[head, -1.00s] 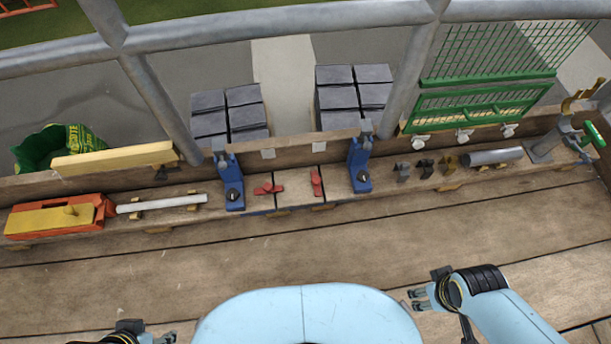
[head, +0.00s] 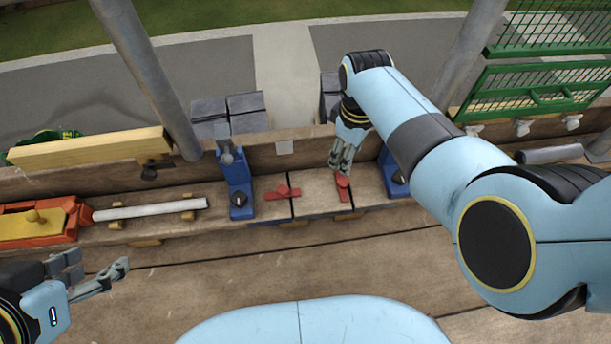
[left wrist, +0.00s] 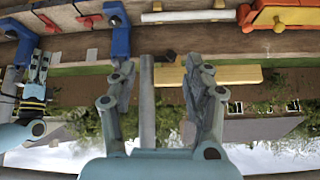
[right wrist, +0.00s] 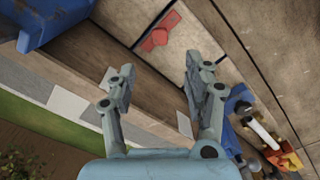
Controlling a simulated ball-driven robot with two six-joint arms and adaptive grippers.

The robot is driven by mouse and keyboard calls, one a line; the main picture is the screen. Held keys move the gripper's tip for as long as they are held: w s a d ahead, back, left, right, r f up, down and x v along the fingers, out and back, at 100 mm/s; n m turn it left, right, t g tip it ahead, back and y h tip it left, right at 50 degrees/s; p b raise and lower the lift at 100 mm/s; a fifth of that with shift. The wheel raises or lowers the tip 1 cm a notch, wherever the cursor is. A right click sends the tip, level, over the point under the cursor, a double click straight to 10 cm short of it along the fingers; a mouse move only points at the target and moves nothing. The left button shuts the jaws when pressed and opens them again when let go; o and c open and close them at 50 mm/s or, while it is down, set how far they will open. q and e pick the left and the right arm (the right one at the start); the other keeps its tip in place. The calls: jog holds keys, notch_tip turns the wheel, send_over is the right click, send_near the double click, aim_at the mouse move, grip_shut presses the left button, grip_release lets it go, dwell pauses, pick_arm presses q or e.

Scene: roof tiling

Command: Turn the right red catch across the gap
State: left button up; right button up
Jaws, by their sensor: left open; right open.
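The right red catch (head: 343,187) sits on the wooden ledge, pointing front to back beside a narrow dark gap on its right. It also shows in the right wrist view (right wrist: 158,35), lying about parallel to that gap. My right gripper (head: 341,165) is open just above and behind the catch, pointing down. In the right wrist view its fingers are apart with nothing between them; contact with the catch cannot be told. The left red catch (head: 283,192) lies crosswise over another gap. My left gripper (head: 118,272) is open and empty at the lower left.
Blue clamps stand either side of the catches, the left (head: 237,185) clear and the right (head: 391,175) partly hidden by my right arm. A white tube (head: 150,209) and an orange-and-yellow tool (head: 35,222) lie further left. The front boards (head: 220,285) are clear.

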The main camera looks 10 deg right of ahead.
aim_at(343, 181)
notch_tip(343, 181, down, 4)
jog(key=b, duration=0.2)
jog(key=shift+s+r+b, duration=0.1)
jog(key=shift+b, duration=0.2)
pick_arm(q)
notch_tip(343, 181, down, 4)
jog(key=s+t+b, duration=0.1)
jog(key=s+t, duration=0.1)
jog(key=t, duration=0.2)
pick_arm(e)
jog(key=shift+f, duration=1.1)
notch_tip(343, 181, down, 2)
jog(key=shift+f+b, duration=0.1)
jog(key=shift+b, duration=1)
notch_tip(343, 181, down, 2)
jog(key=shift+d+f+b, duration=0.1)
jog(key=shift+f+b, duration=0.1)
jog(key=shift+b, duration=0.7)
pick_arm(q)
jog(key=w+d+r+m+t+h, duration=0.1)
jog(key=w+r+t, duration=0.5)
jog(key=r, duration=0.6)
jog(key=w+d+r+m+t+h, duration=0.2)
jog(key=w+r+t, duration=0.3)
jog(key=r, duration=0.6)
jog(key=shift+w+r+t+h, duration=0.35)
jog(key=shift+w+t+h, duration=0.05)
jog(key=shift+t, duration=0.1)
pick_arm(e)
jog(key=shift+f, duration=0.1)
